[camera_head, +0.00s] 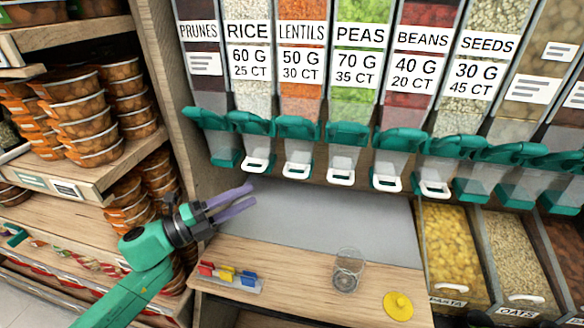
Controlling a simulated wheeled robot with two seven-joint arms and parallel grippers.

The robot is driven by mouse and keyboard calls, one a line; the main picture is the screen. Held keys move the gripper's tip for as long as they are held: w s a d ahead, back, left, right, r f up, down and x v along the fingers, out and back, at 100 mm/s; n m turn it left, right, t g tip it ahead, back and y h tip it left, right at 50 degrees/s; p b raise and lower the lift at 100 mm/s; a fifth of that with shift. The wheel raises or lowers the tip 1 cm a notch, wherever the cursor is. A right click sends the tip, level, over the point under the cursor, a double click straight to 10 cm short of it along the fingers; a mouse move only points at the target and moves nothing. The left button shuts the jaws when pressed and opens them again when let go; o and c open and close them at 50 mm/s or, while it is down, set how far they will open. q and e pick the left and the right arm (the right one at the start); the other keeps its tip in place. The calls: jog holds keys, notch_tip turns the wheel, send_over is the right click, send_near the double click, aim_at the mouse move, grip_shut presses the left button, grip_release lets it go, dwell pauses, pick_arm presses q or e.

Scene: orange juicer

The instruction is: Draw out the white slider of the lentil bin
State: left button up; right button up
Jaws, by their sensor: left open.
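The lentil bin (302,62) is a clear dispenser of orange lentils, labelled LENTILS, 50 G, 30 CT. It hangs between the rice bin and the peas bin. Its white slider (296,171) is a small looped handle under the green spout. My left gripper (247,198) has purple fingers, is open and empty, and is below and left of the lentil slider, apart from it. The fingers point right, over the grey panel behind the counter. My right gripper is not in view.
A clear glass (348,270) and a yellow lid (398,305) stand on the wooden counter (300,297). Coloured clips (228,275) lie at its left. Rice (256,165) and peas (341,177) sliders flank the lentil slider. Shelves of orange tubs (85,130) stand left.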

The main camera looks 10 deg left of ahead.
aim_at(291, 175)
pick_arm(q)
jog(key=p+x, duration=0.2)
jog(key=x, duration=0.9)
jog(key=shift+w+d+r+p, duration=0.15)
jog(key=shift+w+d+p, duration=0.1)
jog(key=shift+w+p, duration=0.15)
jog(key=shift+w+d, duration=0.2)
jog(key=shift+d, duration=0.15)
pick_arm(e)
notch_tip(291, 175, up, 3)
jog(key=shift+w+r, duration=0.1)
pick_arm(q)
grip_shut()
